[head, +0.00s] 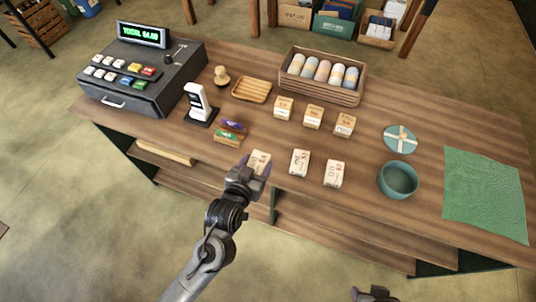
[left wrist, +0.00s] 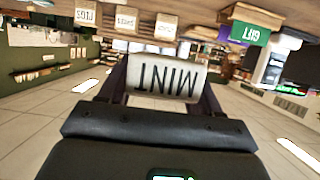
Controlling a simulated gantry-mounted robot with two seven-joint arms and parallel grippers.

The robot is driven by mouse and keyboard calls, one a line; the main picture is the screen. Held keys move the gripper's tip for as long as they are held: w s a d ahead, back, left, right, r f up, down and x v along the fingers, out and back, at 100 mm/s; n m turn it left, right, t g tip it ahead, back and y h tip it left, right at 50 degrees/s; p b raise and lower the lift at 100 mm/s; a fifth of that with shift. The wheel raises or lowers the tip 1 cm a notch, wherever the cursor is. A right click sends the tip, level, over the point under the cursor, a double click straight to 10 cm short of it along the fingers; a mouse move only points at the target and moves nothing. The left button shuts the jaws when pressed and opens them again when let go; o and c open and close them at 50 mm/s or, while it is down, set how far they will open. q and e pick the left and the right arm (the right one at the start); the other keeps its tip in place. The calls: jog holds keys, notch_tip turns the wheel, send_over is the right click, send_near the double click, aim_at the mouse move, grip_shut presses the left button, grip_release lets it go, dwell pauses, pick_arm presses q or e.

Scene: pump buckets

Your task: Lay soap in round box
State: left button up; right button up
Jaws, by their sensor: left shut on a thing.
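My left gripper (head: 256,170) is shut on a pale wrapped soap (head: 260,160) at the front of the counter. In the left wrist view the soap (left wrist: 166,78) sits between the fingers, with MINT on its label upside down. Whether it touches the counter cannot be told. The round box (head: 398,184) is teal and open, to the right near the front edge. Its teal lid (head: 400,140) with a cream ribbon lies behind it. A dark part at the bottom edge looks like my right gripper (head: 374,294); its fingers are not clear.
Two more wrapped soaps (head: 300,162) (head: 334,173) stand between my left gripper and the round box. Three soaps (head: 313,116) form a back row. A green cloth (head: 485,193) lies at right. A card reader (head: 199,103), cash register (head: 142,80) and basket (head: 320,96) stand behind.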

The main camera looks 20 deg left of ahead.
pick_arm(q)
jog(key=shift+w, duration=0.1)
send_over(267, 151)
jog(key=s, duration=0.2)
jog(key=f, duration=0.7)
jog(key=shift+w+d, duration=0.2)
jog(key=shift+d, duration=0.2)
jog(key=shift+f+p, duration=0.4)
jog(key=shift+f, duration=1.35)
jog(key=shift+f, duration=0.2)
jog(key=o, duration=1.1)
jog(key=shift+o, duration=0.2)
